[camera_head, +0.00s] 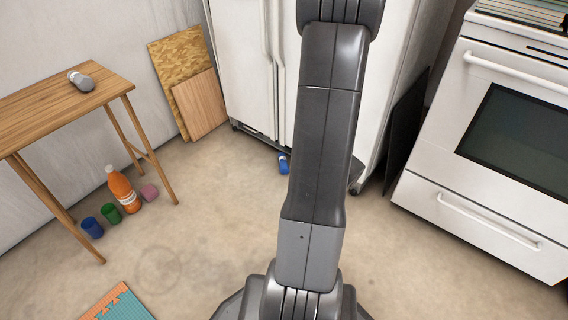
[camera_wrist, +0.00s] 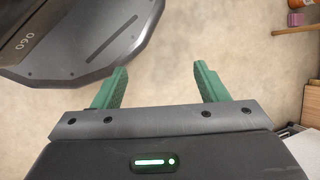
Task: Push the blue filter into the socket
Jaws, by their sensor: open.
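A small blue and white cylinder (camera_head: 284,162), which looks like the blue filter, shows low at the front of the white fridge (camera_head: 243,60). My arm covers the area just right of it. I cannot tell whether it lies on the floor or sits partly in a socket; no socket is clearly visible. My gripper (camera_wrist: 160,85) has two green fingers spread apart, with nothing between them, over bare floor in the wrist view. The gripper is hidden in the head view. The wrist view shows neither the filter nor the fridge clearly.
A wooden table (camera_head: 40,108) stands left with a grey bottle (camera_head: 81,81) on it. An orange bottle (camera_head: 122,190) and blue, green and pink items stand beneath. A white oven (camera_head: 500,130) is right. Boards (camera_head: 190,85) lean on the wall. Floor between is clear.

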